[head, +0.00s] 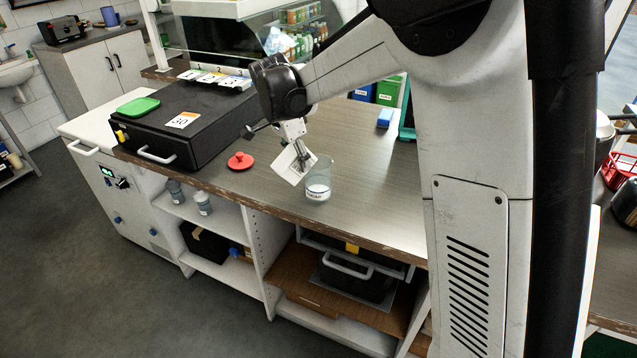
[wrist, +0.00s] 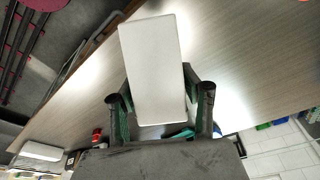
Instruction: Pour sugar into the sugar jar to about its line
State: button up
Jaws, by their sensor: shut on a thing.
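My gripper (head: 299,152) is shut on a white carton (head: 291,168), tilted steeply over the counter. In the wrist view the carton (wrist: 152,62) shows as a plain white face between the dark green fingers (wrist: 160,92). The clear glass sugar jar (head: 318,170) stands upright on the counter near its front edge, just right of the carton. The carton's lower right corner is close to the jar's rim; I cannot tell whether they touch. White shows low in the jar around its label; the fill level and line are too small to read. No falling stream can be made out.
A red knobbed lid (head: 240,161) lies on the counter left of the jar. The glass sneeze screen (head: 290,35) rises behind. The counter (head: 370,165) right of the jar is clear.

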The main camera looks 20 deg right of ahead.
jog(key=shift+d+r+g+y+b, duration=0.1)
jog(key=shift+r+g+y+b, duration=0.25)
jog(key=shift+y, duration=0.45)
jog(key=shift+d+r+g+y+b, duration=0.1)
jog(key=shift+r+g+y+b, duration=0.2)
jog(key=shift+y, duration=0.5)
dwell(6.4)
